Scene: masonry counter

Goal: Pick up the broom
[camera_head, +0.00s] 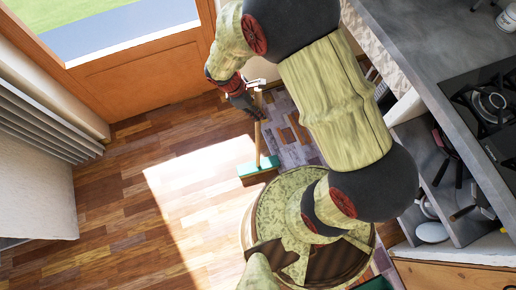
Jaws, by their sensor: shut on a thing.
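The broom (258,143) has a thin wooden handle and a green head (258,167) with dark bristles along its lower edge. It stands near upright on the wooden floor, left of the middle of the head view, beyond my round base. My gripper (256,100) is at the upper part of the handle and is shut on it. The fingers are small and dark in this view, so their exact contact is hard to see. My arm comes down from the upper right and hides part of the floor and counter.
A grey counter (412,52) with a gas hob (490,103) runs along the right, with open shelves (440,185) holding pans below. An orange wooden door (150,82) is at the back. A ribbed radiator (45,120) is at the left. The sunlit floor (185,195) at left is clear.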

